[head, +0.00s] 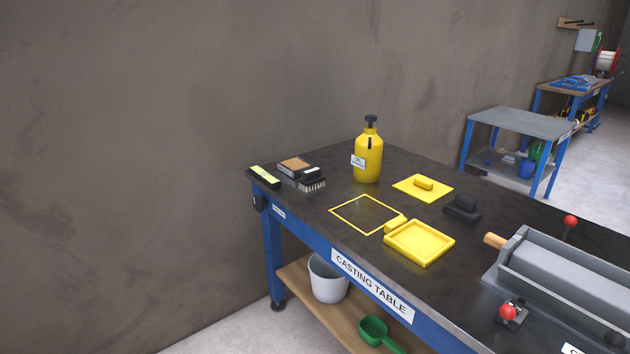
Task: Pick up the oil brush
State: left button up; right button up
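A black brush (312,183) with pale bristles lies near the far left corner of the casting table (300,222). It has a small white label on top, too small to read; it seems to be the oil brush. It sits right beside a grey box with a brown top (295,166). A yellow bottle (368,158) with a black pump top and a label that seems to read "OIL" stands upright to its right. Neither of my grippers is in view.
A black block with a yellow top (264,177) lies at the table's left edge. A yellow outlined square (366,213), yellow tray (419,242), yellow plate (408,190) and black block (462,209) are nearby. A grey machine (560,280) fills the right.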

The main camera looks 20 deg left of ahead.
aim_at(312, 178)
jog(key=z, duration=0.45)
jog(key=i+j+z, duration=0.1)
jog(key=j+z, duration=0.6)
jog(key=j, duration=0.15)
jog(key=j+z, duration=0.3)
jog(key=j, duration=1.1)
jog(key=k+j, duration=0.1)
jog(key=j, duration=0.4)
